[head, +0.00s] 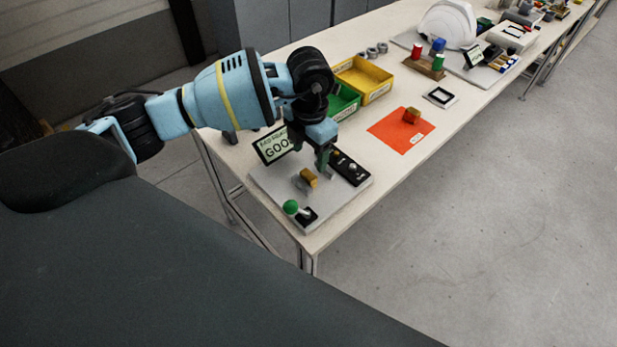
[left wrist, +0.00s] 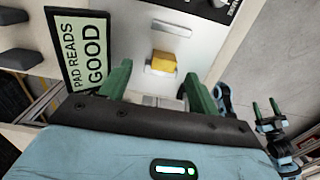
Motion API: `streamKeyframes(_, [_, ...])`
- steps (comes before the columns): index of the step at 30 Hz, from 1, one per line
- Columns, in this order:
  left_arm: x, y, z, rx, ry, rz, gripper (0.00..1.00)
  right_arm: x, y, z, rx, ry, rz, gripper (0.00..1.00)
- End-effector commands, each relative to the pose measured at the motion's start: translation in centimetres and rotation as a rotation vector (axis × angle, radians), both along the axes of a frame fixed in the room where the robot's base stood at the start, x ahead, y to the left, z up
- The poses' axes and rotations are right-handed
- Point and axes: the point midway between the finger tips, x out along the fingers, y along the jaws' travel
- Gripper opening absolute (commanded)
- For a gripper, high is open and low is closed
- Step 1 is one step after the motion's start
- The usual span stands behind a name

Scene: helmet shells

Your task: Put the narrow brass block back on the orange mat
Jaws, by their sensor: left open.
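A brass block (head: 308,177) sits at a small metal holder on the grey fixture plate (head: 272,184); it also shows in the left wrist view (left wrist: 163,62). My left gripper (head: 311,160) is over the plate, open and empty, its green fingers (left wrist: 155,88) pointing toward the block and apart from it. I cannot tell which block is narrower. My right gripper (left wrist: 266,108) shows small in the left wrist view, its fingers apart.
A sign (head: 275,146) reading "PAD READS GOOD" stands beside the plate. A green-knobbed lever (head: 291,207) and a black control box (head: 348,169) are on the plate. Green (head: 344,103) and yellow (head: 364,79) bins stand behind. The table between plate and mat is clear.

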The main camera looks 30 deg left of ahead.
Motion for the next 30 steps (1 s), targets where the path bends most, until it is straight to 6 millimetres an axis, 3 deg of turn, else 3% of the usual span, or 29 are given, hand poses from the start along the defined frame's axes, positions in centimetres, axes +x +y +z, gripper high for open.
streamKeyframes(12, [-0.8,-0.6,-4.8,0.0,0.002,-0.001,0.62,0.3,0.0,0.5,0.0,-0.01,0.0,0.62])
streamKeyframes(21, [-0.8,-0.6,-5.2,-0.001,0.0,-0.001,0.62,0.1,-0.1,0.3,-0.003,-0.005,0.003,0.62])
streamKeyframes(30, [-0.8,-0.6,-5.1,-0.001,0.0,-0.001,0.24,0.1,-0.2,0.3,-0.005,-0.005,0.005,0.62])
